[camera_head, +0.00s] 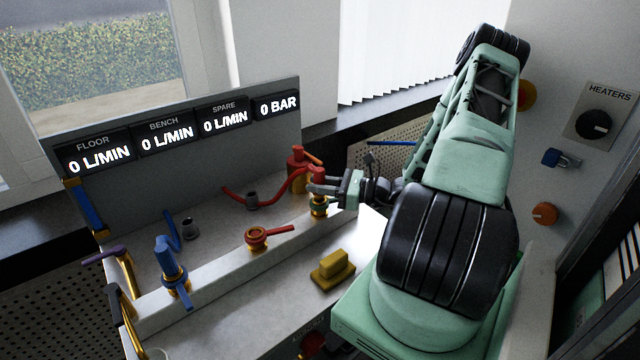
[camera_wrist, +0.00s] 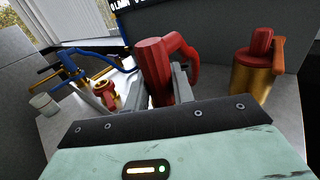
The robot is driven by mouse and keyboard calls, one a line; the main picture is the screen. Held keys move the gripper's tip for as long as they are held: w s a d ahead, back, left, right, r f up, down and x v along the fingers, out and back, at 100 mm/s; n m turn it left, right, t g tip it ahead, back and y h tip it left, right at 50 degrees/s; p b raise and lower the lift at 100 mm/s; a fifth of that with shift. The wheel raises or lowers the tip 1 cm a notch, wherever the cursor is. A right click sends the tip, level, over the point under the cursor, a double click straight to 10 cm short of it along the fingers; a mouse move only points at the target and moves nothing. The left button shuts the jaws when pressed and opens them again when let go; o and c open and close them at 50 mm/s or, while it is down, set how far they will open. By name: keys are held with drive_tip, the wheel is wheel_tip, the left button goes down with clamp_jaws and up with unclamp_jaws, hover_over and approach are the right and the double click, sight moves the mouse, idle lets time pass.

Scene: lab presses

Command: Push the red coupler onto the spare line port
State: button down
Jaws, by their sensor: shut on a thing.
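The red coupler (camera_head: 318,173) is held by my gripper (camera_head: 322,188) at the right end of the pale ledge. A red hose (camera_head: 278,194) curves from it down to the left. Below the coupler is a brass port with a green ring (camera_head: 319,208), in line with the ledge's other fittings. I cannot tell whether coupler and port touch. In the wrist view the coupler (camera_wrist: 154,68) stands nearly upright between the fingers of my gripper (camera_wrist: 148,92), its hose bending over to the right. Its lower end and the port are hidden there.
The panel (camera_head: 288,135) shows 0 L/MIN for floor, bench and spare (camera_head: 225,120), and 0 BAR. A red-handled fitting (camera_head: 257,238) and a blue one (camera_head: 172,268) stand left along the ledge. A brass-and-red cylinder (camera_head: 298,172) stands behind the coupler. A yellow block (camera_head: 333,269) lies in front.

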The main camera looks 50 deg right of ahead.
drive_tip(key=shift+f+b, duration=0.45)
drive_tip(key=shift+f, duration=0.5)
drive_tip(key=c, duration=1.1)
unclamp_jaws()
